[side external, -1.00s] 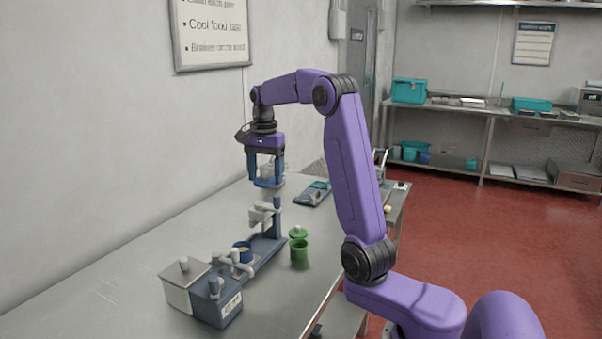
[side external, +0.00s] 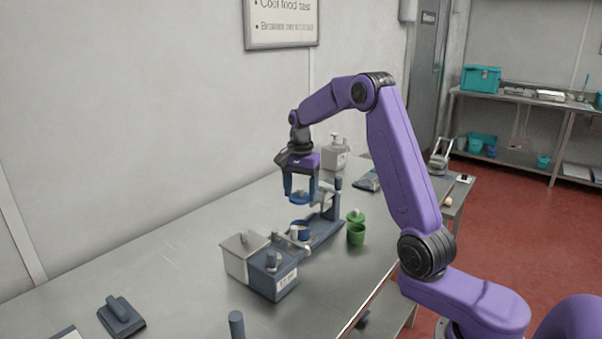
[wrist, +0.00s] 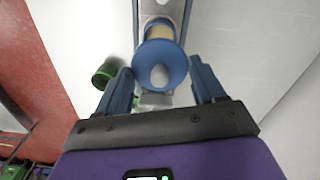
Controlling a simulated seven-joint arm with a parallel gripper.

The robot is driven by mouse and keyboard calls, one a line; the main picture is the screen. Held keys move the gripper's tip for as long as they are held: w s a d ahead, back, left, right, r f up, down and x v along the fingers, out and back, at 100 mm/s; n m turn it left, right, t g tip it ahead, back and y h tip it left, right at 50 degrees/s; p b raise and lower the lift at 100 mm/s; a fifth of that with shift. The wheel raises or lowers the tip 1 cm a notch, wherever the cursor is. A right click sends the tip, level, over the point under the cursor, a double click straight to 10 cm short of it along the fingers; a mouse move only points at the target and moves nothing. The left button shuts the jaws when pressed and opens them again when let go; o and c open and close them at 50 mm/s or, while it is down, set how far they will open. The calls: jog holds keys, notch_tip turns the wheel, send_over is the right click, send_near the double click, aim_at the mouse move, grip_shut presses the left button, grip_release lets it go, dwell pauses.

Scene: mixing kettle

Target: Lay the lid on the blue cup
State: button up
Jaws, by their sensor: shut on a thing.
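The lid (side external: 299,198) is a blue disc with a pale grey knob. It hangs between the fingers of my gripper (side external: 300,194), which is shut on it. In the wrist view the lid (wrist: 149,58) sits between the two blue fingers of my gripper (wrist: 160,77). The blue cup (side external: 301,234), with yellowish contents, stands at the grey stand below the lid, with a gap between them. In the wrist view the lid covers the near part of the blue cup (wrist: 158,21), and some of the yellowish contents shows beyond its edge.
A dark stand with grey arms (side external: 326,228) stands close behind and right of the cup. A green lidded cup (side external: 356,235) is to the right. White and dark blue boxes (side external: 272,280) stand in front.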

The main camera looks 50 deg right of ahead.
jog(key=shift+f, duration=3.6)
jog(key=shift+f, duration=0.55)
jog(key=o, duration=1.1)
jog(key=shift+c, duration=0.2)
jog(key=shift+c, duration=0.2)
jog(key=shift+r, duration=3.5)
jog(key=shift+a, duration=0.1)
